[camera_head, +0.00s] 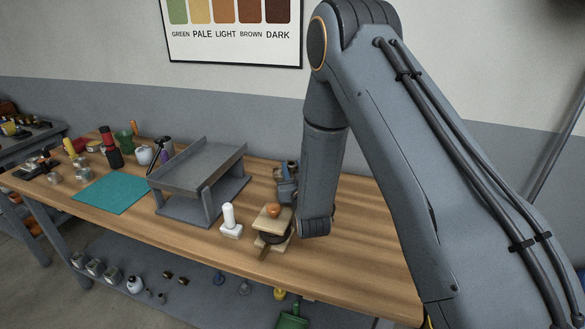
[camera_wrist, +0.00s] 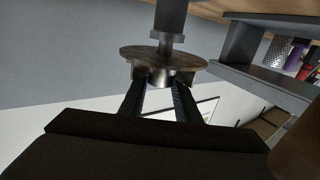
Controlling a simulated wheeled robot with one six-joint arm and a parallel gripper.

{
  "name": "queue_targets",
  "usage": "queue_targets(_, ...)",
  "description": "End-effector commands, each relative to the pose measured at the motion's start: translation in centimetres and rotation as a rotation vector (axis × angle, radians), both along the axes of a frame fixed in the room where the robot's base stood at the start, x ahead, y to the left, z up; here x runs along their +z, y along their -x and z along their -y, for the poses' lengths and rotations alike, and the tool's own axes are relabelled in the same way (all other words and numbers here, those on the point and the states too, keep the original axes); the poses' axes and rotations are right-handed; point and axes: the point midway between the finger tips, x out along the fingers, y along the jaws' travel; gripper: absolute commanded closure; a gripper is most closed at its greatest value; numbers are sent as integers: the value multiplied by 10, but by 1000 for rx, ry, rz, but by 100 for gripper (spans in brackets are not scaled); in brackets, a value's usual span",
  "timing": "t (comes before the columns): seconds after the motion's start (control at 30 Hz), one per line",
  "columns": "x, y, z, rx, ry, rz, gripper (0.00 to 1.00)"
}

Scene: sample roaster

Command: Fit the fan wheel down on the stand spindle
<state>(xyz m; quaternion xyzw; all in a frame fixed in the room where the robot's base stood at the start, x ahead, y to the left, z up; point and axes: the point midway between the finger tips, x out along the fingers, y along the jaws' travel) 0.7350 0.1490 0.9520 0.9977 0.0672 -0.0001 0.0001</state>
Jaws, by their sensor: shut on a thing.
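In the wrist view, the fan wheel (camera_wrist: 150,58) is a brownish, worn-looking disc with short blocks on the side facing my gripper. My gripper (camera_wrist: 162,80) is shut on these, one dark finger at each side. This view is turned over, so the wheel lies below my palm. A grey post with a collar (camera_wrist: 166,37), which looks like the stand spindle, lines up with the wheel's far side. I cannot tell whether the wheel is on it or only in front of it. In the head view, my arm hides most of this, and I cannot make out the wheel.
In the head view, a grey sloped rack (camera_head: 201,165) stands left of my arm. A white post on a square base (camera_head: 230,220) and a wooden piece with an orange knob (camera_head: 272,210) stand near the front edge. A teal mat (camera_head: 112,193) lies left. The bench right of my arm looks clear.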

Motion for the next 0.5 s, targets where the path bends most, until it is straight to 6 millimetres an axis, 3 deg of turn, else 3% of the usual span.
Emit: queue_targets(0.5, -12, 0, 0, 0, 0, 1, 100)
